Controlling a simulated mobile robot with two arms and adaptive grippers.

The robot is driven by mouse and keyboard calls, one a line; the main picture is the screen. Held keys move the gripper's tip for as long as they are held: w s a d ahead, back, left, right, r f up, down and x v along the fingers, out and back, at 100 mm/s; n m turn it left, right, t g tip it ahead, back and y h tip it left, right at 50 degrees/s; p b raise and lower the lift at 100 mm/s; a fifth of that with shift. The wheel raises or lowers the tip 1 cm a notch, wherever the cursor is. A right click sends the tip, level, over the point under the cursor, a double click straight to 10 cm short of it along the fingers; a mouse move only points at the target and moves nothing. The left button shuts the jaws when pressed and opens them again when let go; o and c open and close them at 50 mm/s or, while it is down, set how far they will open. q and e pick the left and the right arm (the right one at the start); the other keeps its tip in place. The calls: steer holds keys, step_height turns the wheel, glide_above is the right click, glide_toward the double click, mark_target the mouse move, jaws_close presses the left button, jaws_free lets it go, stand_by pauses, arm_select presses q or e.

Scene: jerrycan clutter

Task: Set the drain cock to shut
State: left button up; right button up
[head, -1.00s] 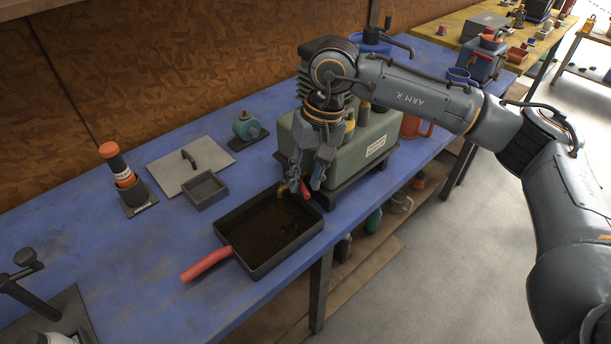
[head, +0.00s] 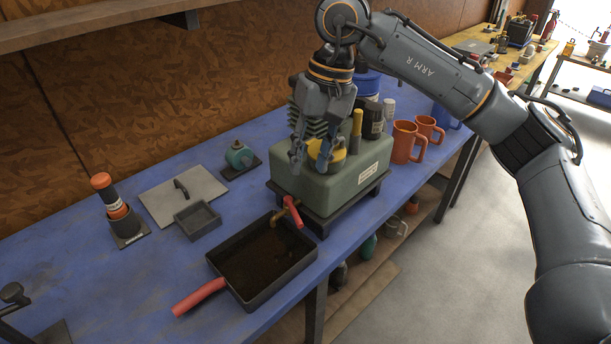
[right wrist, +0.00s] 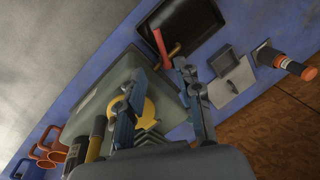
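The drain cock (head: 281,214) is a brass spout low on the front of the green tank (head: 345,181), with a red lever (head: 293,213). The spout points out over the dark pan (head: 213,272). The lever lies at an angle across the spout and slopes down toward the picture's lower right. My right gripper (head: 314,165) is above the tank near its yellow cap (head: 326,160), clear of the lever. Its fingers are apart with nothing between them, as the right wrist view (right wrist: 160,75) shows. The lever also shows there (right wrist: 160,46). My left gripper is not in view.
Orange mugs (head: 404,141) and bottles stand right of and behind the tank.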

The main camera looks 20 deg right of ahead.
steer(key=shift+r, duration=0.35)
